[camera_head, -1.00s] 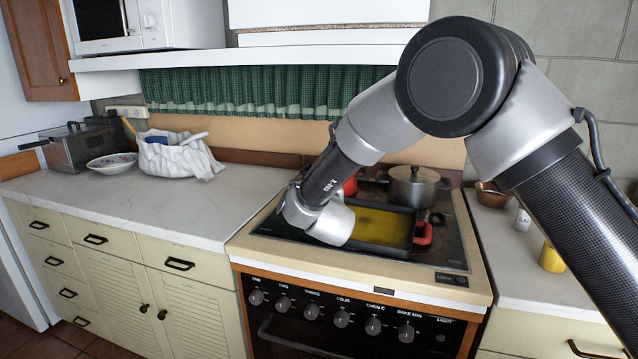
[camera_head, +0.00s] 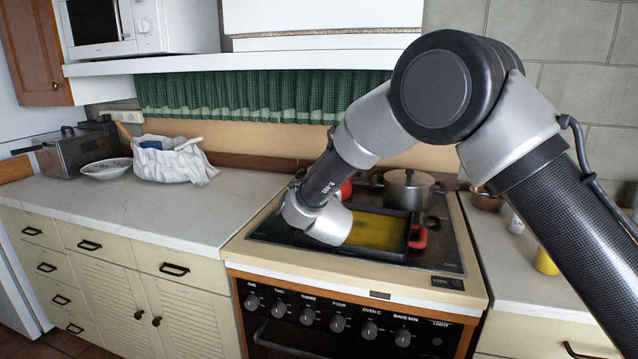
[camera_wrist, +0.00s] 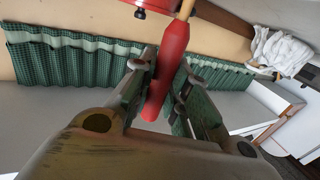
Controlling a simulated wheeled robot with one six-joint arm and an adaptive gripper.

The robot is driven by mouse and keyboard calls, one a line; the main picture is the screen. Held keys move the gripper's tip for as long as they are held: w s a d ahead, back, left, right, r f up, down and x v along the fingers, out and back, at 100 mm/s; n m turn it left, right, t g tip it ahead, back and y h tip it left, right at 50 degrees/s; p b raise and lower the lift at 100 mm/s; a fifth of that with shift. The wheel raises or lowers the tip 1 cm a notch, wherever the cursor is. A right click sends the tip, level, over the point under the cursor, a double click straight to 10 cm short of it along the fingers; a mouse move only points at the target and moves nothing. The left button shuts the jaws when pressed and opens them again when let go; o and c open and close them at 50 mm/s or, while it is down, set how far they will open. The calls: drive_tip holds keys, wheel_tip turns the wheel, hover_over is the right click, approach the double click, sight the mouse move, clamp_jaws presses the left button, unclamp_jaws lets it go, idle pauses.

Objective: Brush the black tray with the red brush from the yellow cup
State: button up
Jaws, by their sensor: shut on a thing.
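The black tray (camera_head: 377,252) lies on the stove top, with a yellow inside and a red handle at its right end. My gripper's wrist covers its left part in the head view, and the fingers are hidden there. In the wrist view my gripper (camera_wrist: 160,82) is shut on the red brush (camera_wrist: 172,52), its red handle between the fingers and a light wooden part beyond at the top. The brush's bristles are out of sight. I cannot tell whether the brush touches the tray. The yellow cup (camera_head: 545,262) stands on the right counter, partly behind my arm.
A steel pot (camera_head: 409,190) and a red pot (camera_head: 347,189) stand at the back of the stove. A brown bowl (camera_head: 486,200) and a salt shaker (camera_head: 516,222) are on the right counter. The left counter (camera_head: 130,210) is mostly clear; a white cloth (camera_head: 172,162) lies at its back.

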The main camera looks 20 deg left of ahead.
drive_tip(key=w+d, duration=0.1)
drive_tip(key=w, duration=1.1)
idle(2.0)
drive_tip(key=shift+d+r, duration=0.1)
drive_tip(key=shift+r, duration=0.1)
wheel_tip(320, 180, up, 9)
idle(0.4)
drive_tip(key=shift+f, duration=0.1)
